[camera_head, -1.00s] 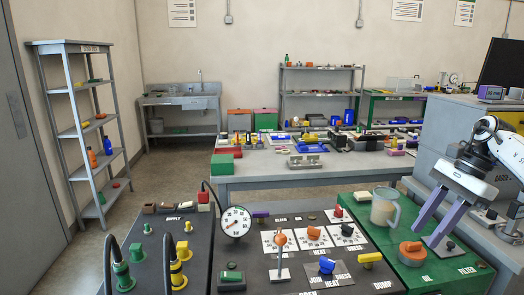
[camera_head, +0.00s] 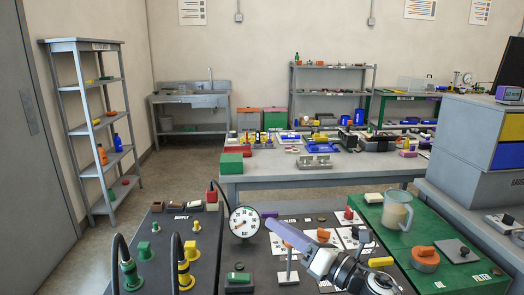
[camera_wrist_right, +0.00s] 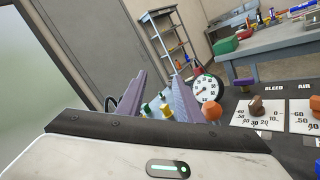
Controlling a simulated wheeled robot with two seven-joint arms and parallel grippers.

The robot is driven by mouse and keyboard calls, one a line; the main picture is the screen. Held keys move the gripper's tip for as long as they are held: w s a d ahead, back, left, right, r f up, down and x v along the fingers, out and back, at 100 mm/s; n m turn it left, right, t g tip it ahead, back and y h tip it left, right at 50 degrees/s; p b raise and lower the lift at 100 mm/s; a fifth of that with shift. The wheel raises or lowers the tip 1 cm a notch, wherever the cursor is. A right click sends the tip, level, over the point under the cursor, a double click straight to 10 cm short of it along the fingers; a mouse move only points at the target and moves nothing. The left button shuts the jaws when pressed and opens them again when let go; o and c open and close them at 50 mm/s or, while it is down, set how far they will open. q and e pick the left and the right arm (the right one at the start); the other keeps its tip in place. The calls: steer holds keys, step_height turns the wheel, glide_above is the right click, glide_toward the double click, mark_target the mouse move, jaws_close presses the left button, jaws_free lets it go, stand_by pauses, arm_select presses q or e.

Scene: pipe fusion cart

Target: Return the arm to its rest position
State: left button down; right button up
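My right gripper (camera_head: 271,225) reaches in from the lower right over the black panel, its purple fingers pointing up and left. In the right wrist view its two purple fingers (camera_wrist_right: 157,88) stand apart with nothing held between them. The fingers pass close to the orange ball of a lever (camera_head: 287,246) and partly cover it; I cannot tell whether they touch. The ball also shows beside the right-hand finger in the right wrist view (camera_wrist_right: 211,110). The round gauge (camera_head: 243,222) stands just left of the fingertips. My left gripper is not in view.
A black supply panel (camera_head: 150,265) with green and yellow fittings and hoses is at left. A green bench (camera_head: 440,277) at right holds a clear jug (camera_head: 397,211) and an orange knob (camera_head: 425,257). A grey table (camera_head: 300,180) stands behind. Floor shows at left.

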steer(key=s+d+f+m+h, duration=0.7)
steer(key=m, duration=0.6)
steer(key=s+d+f+m+h, duration=0.6)
steer(key=d+m+h, duration=0.1)
steer(key=m, duration=0.6)
steer(key=s+d+f+m+g, duration=0.1)
steer(key=s+f+m+g, duration=0.2)
steer(key=s, duration=0.6)
steer(key=s+d+f+m+g, duration=0.1)
steer(key=s+f+m+g, duration=0.25)
steer(key=s, duration=0.55)
steer(key=s+d+f+m+g, duration=0.1)
steer(key=s+f+m+g, duration=0.2)
steer(key=s, duration=0.6)
steer(key=w+a+f+t+y+b, duration=0.1)
steer(key=w+a+f+t+b, duration=0.1)
steer(key=f, duration=0.7)
steer(key=w+a+f+t+y+b, duration=0.2)
steer(key=a+f+b, duration=0.2)
steer(key=f+b, duration=0.3)
step_height(320, 180, down, 3)
steer(key=shift+a+f, duration=0.15)
steer(key=shift+a, duration=0.05)
steer(key=shift+t, duration=0.25)
